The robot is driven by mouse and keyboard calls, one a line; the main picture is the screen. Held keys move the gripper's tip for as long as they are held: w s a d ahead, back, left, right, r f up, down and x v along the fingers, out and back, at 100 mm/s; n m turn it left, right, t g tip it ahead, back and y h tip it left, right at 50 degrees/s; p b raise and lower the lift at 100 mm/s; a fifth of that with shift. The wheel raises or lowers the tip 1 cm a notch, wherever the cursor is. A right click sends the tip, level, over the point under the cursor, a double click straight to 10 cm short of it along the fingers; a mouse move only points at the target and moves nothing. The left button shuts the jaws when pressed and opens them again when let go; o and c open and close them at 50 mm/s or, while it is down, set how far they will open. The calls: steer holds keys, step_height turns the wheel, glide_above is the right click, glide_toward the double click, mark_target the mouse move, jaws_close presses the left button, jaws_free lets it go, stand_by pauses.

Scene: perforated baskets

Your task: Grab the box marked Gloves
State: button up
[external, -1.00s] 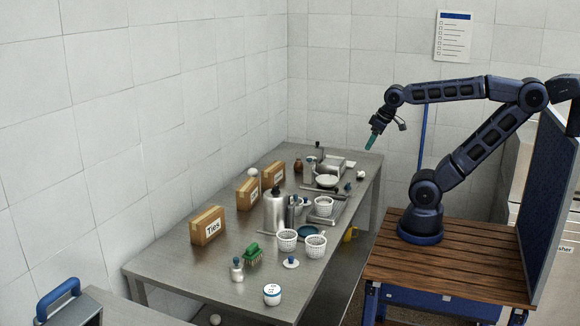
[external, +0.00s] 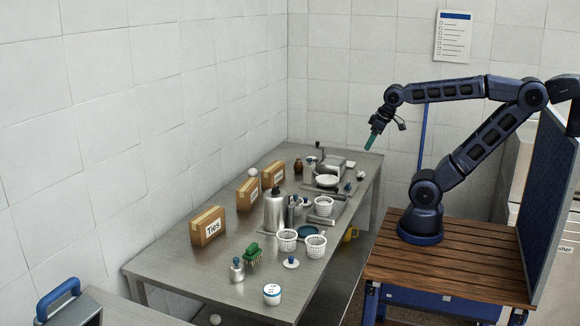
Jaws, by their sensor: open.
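Three brown cardboard boxes stand in a row along the wall side of the steel table. The nearest box (external: 208,226) is marked "Ties". The middle box (external: 248,194) and the farthest box (external: 272,174) carry white labels too small to read, so I cannot tell which is marked Gloves. My gripper (external: 371,141), with green fingers, is open and empty above the far right end of the table. It is well apart from all three boxes and to their right.
A tall metal bottle (external: 275,211) stands in front of the middle box. White perforated baskets (external: 316,246), a green brush (external: 252,255), a round white container (external: 272,294) and a metal pan (external: 331,164) crowd the steel table (external: 180,274). Its near left part is clear.

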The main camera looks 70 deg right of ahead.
steer(key=w+d+r+n+g+h, duration=0.25)
steer(key=w+n, duration=0.25)
steer(key=w, duration=1)
steer(key=n+g+h, duration=0.2)
steer(key=n, duration=1)
glide_above(272, 167)
steer(key=a, duration=0.4)
steer(key=f, duration=2.1)
steer(key=shift+s+d+f, duration=0.25)
steer(key=shift+s+f, duration=0.05)
steer(key=shift+f, duration=0.1)
steer(key=shift+w+d+f, duration=0.2)
steer(key=shift+f, duration=0.25)
steer(key=x, duration=0.5)
steer(key=shift+d+f, duration=0.1)
steer(key=shift+f, duration=0.05)
steer(key=shift+d+x, duration=0.2)
steer(key=shift+x, duration=1.05)
steer(key=shift+d+x, duration=0.15)
steer(key=shift+x, duration=1.15)
steer(key=shift+s, duration=0.1)
steer(key=shift+c, duration=0.5)
